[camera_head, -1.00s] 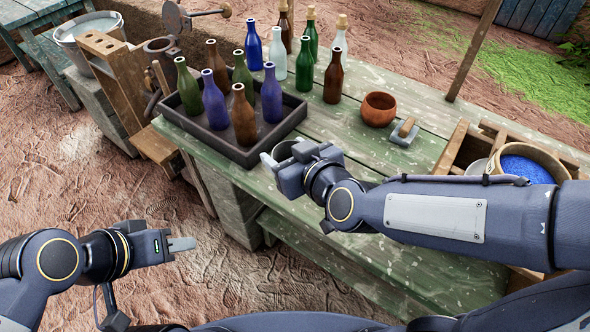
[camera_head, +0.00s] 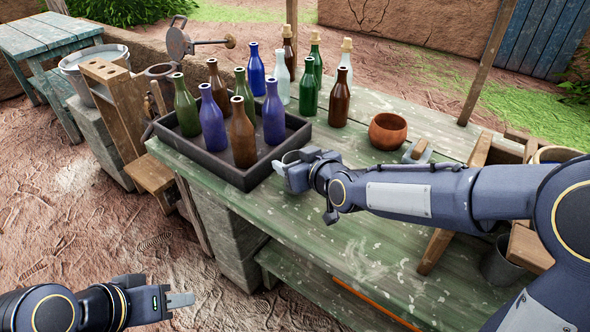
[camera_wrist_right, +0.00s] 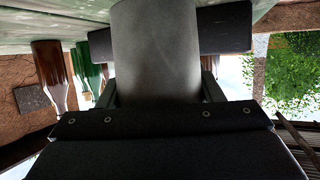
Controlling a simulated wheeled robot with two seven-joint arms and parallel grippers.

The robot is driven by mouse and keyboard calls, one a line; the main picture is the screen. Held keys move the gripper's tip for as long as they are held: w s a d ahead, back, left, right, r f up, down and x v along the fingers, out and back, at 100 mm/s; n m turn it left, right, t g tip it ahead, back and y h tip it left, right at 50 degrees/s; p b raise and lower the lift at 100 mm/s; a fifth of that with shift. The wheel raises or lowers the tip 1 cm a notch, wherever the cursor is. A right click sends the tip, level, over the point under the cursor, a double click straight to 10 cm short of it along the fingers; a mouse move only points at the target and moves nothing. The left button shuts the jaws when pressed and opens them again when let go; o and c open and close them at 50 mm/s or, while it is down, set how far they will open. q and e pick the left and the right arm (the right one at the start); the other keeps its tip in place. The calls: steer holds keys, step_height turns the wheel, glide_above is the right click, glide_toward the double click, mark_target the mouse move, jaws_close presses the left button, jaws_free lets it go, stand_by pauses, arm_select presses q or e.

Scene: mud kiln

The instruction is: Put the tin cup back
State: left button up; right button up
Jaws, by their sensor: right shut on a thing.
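The tin cup (camera_wrist_right: 155,50) is a plain grey cylinder that fills the upper middle of the right wrist view. My right gripper (camera_head: 283,166) is shut on it, with parts of its fingers showing on both sides of the cup in the wrist view. In the head view the cup is mostly hidden by this gripper. The gripper is over the green table (camera_head: 350,245), just right of the bottle tray's near corner. I cannot tell whether the cup touches the table. My left gripper (camera_head: 182,300) is away from the table at the lower left, seen side-on with nothing visible in it.
A dark tray (camera_head: 243,180) holds several bottles, and more bottles stand behind it. An orange-brown bowl (camera_head: 388,132) and a small metal-bladed tool (camera_head: 417,152) are right of them. The table's front strip looks clear.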

steer(key=shift+f, duration=0.8)
steer(key=shift+f, duration=0.1)
steer(key=o, duration=0.9)
steer(key=shift+r, duration=0.25)
steer(key=shift+s+d+r, duration=0.1)
steer(key=shift+s+d, duration=0.05)
steer(key=shift+s, duration=0.15)
steer(key=shift+p+v, duration=0.9)
steer(key=shift+v, duration=4.7)
